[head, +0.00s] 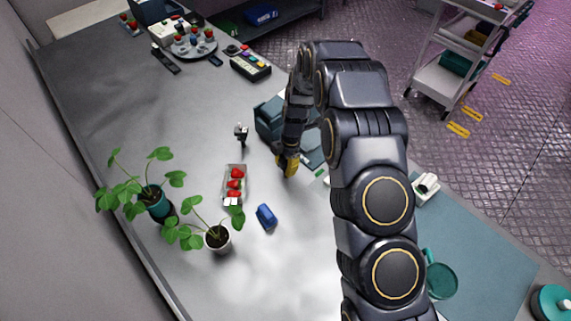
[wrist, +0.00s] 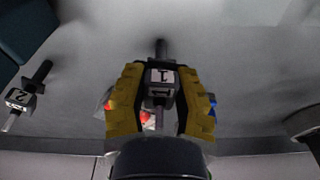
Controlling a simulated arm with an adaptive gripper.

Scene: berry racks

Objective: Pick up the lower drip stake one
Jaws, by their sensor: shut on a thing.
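My gripper (wrist: 161,88) has its yellow fingers shut on drip stake one (wrist: 160,73), a dark stake with a white tag marked 1. Its dark rod points up in the wrist view, and its lower part is partly hidden between the fingers. In the head view my gripper (head: 288,165) is low over the grey table, and the held stake cannot be made out there. Another stake, with a tag marked 2 (wrist: 18,98), is at the left of the wrist view, apart from my fingers. A similar dark stake (head: 241,132) shows left of my gripper in the head view.
A tray of red strawberries (head: 234,201) and a blue object (head: 266,216) lie near my gripper. Two potted plants (head: 158,203) (head: 218,238) stand at the left. A dark blue bin (head: 266,121) is close behind. The table's left middle (head: 110,110) is clear.

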